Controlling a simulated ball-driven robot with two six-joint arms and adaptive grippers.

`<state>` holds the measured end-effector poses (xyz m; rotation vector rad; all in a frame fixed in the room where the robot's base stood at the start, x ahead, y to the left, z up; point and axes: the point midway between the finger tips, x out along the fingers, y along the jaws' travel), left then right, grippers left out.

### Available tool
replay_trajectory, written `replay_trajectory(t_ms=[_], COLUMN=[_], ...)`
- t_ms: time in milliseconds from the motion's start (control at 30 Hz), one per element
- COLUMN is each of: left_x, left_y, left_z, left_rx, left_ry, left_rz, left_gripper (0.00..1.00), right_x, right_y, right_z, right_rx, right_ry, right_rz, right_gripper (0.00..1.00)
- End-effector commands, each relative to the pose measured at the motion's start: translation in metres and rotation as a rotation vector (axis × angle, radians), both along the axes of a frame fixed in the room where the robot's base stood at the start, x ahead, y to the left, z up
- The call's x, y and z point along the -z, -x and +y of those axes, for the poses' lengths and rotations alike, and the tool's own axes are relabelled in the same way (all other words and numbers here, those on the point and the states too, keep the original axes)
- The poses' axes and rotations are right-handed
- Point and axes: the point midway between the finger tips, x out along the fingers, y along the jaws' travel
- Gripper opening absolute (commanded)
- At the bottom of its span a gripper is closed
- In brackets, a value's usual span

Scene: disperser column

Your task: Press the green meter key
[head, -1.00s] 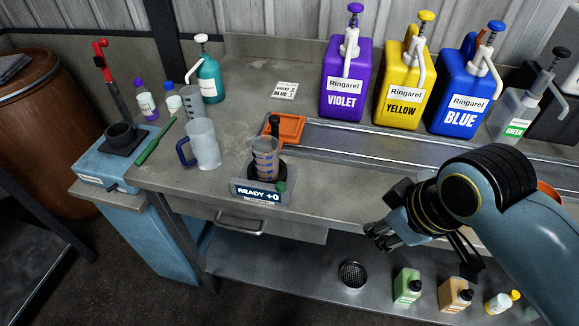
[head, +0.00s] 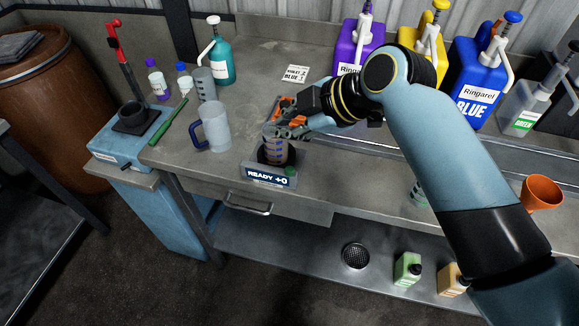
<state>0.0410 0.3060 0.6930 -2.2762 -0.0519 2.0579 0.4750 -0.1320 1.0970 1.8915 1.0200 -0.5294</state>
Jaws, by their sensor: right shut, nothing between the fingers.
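The green meter key (head: 291,172) is a small round button at the right end of the meter (head: 268,177), whose display reads "READY +0". My right gripper (head: 272,132) is shut and empty, at the beaker's top in the picture, above and left of the key. It partly covers the beaker; whether it touches it I cannot tell. The key is uncovered. My left gripper is not in view.
A clear jug (head: 215,128) with a blue handle stands left of the meter. Violet, yellow and blue (head: 470,85) pump jugs line the back. An orange funnel (head: 543,191) is at right. The bench front right of the meter is clear.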

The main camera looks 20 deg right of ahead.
Motion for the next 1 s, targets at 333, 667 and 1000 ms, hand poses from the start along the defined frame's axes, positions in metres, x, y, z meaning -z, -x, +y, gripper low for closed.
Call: replay_trajectory(t_ms=[333, 667, 1000], left_x=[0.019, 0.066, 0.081], left_y=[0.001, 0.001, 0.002], left_z=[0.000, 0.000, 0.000], left_rx=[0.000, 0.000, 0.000], left_ry=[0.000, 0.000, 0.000], left_rz=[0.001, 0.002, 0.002], left_gripper=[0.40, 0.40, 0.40], right_x=[0.019, 0.065, 0.089], right_y=[0.001, 0.001, 0.000], right_z=[0.000, -0.001, 0.000], right_rx=[0.001, 0.002, 0.001], right_ry=[0.001, 0.001, 0.000], right_rz=[0.002, 0.001, 0.001], right_gripper=[0.00, 0.00, 0.00])
